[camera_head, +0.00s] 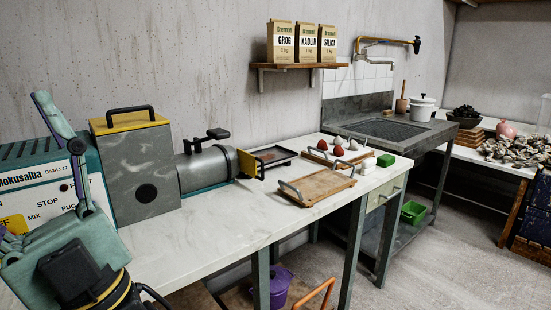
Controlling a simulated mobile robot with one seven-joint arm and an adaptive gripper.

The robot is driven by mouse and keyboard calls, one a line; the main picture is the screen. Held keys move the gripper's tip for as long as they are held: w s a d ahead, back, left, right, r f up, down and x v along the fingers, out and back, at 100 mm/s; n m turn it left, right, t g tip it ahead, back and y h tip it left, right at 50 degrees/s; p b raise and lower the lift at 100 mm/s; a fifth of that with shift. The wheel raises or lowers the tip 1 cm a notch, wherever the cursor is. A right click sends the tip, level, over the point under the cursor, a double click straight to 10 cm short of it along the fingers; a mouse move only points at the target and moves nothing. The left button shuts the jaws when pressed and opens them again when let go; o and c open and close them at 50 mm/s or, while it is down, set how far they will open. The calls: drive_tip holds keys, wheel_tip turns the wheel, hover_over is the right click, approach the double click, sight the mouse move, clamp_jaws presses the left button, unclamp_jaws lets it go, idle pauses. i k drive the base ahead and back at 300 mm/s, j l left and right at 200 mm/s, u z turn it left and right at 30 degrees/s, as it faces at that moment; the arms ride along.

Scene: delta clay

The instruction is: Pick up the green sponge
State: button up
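The green sponge (385,160) is a small bright green block. It lies on the white marble-like worktop (240,215), near its right end, just right of a small white block (368,166). My gripper (50,115) is at the lower left, close to the camera, far from the sponge. One teal finger points up; the other side is cut off by the left edge, so its opening cannot be judged. Nothing is seen held in the visible part.
A wooden board with grey handles (318,186) lies left of the sponge. A grey machine (140,165) fills the worktop's left. A dark sink unit (390,132) stands to the right, with a green bin (413,212) below.

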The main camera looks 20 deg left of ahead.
sight(386, 160)
drive_tip(key=i+l+u, duration=0.5)
drive_tip(key=i+l, duration=0.25)
drive_tip(key=i+l+u, duration=0.25)
drive_tip(key=i+l, duration=0.15)
drive_tip(key=i+l+u, duration=0.3)
drive_tip(key=l, duration=0.35)
drive_tip(key=i, duration=0.95)
